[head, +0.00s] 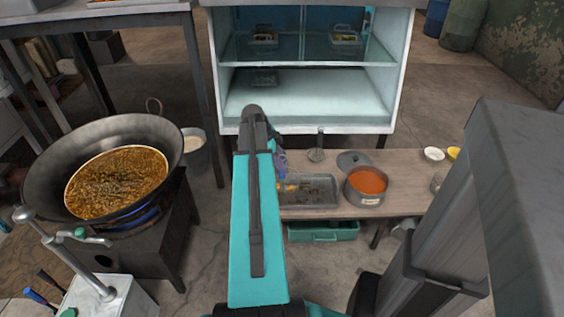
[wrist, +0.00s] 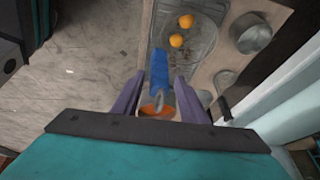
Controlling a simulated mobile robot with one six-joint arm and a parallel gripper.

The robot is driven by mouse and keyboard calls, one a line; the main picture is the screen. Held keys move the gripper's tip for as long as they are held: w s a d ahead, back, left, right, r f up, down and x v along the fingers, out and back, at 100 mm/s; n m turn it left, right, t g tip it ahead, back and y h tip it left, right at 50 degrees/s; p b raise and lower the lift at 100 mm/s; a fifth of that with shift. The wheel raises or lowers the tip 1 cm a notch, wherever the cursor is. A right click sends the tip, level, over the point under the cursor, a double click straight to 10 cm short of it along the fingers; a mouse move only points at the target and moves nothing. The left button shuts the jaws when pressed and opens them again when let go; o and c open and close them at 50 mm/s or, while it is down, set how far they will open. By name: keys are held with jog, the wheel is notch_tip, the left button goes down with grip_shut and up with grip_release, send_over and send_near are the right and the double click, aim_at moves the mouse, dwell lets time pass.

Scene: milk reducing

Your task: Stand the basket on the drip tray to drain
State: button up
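My gripper (wrist: 160,80) has its two purple fingers on either side of the basket's blue handle (wrist: 161,62) and appears shut on it. In the head view the drip tray (head: 318,203) lies on the low table, right of my teal arm, which hides most of the gripper and basket.
A pot of orange liquid (head: 367,184) stands right of the tray, with a dark lid (head: 354,160) behind it. A white cabinet (head: 306,128) stands behind the table (head: 415,181). A large wok of bubbling oil (head: 118,178) is at the left.

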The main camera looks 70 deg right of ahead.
jog(key=shift+o, duration=0.5)
jog(key=p+v, duration=0.1)
jog(key=v, duration=1.2)
jog(key=shift+w+r, duration=0.15)
jog(key=shift+r, duration=0.2)
jog(key=shift+a, duration=0.1)
